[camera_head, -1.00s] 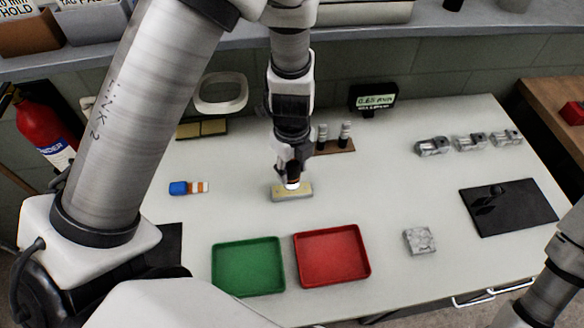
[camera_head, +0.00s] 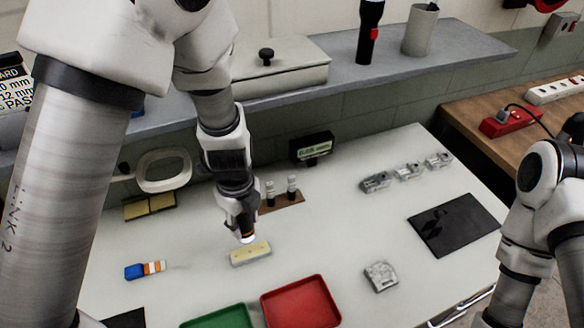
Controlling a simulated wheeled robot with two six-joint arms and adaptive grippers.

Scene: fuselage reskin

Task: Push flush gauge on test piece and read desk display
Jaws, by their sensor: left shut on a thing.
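My left gripper (camera_head: 243,226) is shut on the flush gauge (camera_head: 247,238), a small dark piece with a pale lower end, mostly hidden by the fingers. The gauge end is over the back edge of the test piece (camera_head: 251,255), a flat tan block on the white desk. I cannot tell whether they touch. The desk display (camera_head: 312,146), a black box with a lit greenish screen, stands at the back of the desk. Its digits are too blurred to read surely. My right arm is at the right edge; its gripper is out of view.
A brown stand with two small cylinders (camera_head: 282,201) is just behind the gripper. A green tray (camera_head: 219,318) and red tray (camera_head: 300,302) lie in front. Several grey metal parts (camera_head: 408,172) and a black mat (camera_head: 454,225) are to the right. A blue-and-orange item (camera_head: 145,270) lies left.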

